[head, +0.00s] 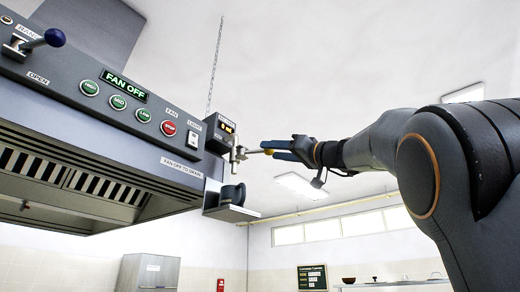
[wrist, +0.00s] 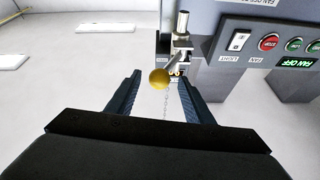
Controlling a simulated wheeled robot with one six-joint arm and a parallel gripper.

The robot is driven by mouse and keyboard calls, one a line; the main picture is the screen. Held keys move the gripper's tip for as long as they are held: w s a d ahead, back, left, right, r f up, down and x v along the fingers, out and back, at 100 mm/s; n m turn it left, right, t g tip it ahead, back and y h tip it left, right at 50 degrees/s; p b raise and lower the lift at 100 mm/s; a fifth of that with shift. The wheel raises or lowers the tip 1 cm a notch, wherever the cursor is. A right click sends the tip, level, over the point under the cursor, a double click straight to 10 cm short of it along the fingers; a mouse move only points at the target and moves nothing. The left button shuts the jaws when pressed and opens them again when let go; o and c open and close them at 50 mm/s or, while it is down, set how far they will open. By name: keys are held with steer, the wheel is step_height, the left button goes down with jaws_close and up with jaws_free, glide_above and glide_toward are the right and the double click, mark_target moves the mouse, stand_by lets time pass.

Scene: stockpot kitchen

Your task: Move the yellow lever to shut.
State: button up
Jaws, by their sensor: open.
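The yellow lever shows in the wrist view as a yellow ball knob (wrist: 159,79) on a short metal stem, joined to a metal fitting (wrist: 181,42) at the hood's end. In the head view the yellow knob (head: 268,151) is small and sits at my gripper's tips. My gripper (head: 272,148) reaches in from the right. In the wrist view its two dark fingers (wrist: 159,88) are apart, one on each side of the knob, with gaps to both. Whether the knob lies fully between the tips in depth is hard to tell. The lever's position label is not readable.
The grey hood (head: 100,130) fills the left, with green buttons, a red button (head: 169,128) and a "FAN OFF" display (head: 124,86). A blue-knobbed lever (head: 54,38) is at upper left. A small shelf with a dark cup (head: 232,194) is below the lever. A chain (head: 215,65) hangs behind.

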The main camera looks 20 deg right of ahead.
mark_target(257, 151)
steer(key=p+x, duration=0.3)
steer(key=x, duration=0.1)
steer(key=shift+w+a+r, duration=0.15)
steer(key=shift+w+a, duration=0.05)
steer(key=shift+a, duration=0.05)
steer(key=shift+p+x, duration=0.75)
steer(key=shift+x, duration=0.25)
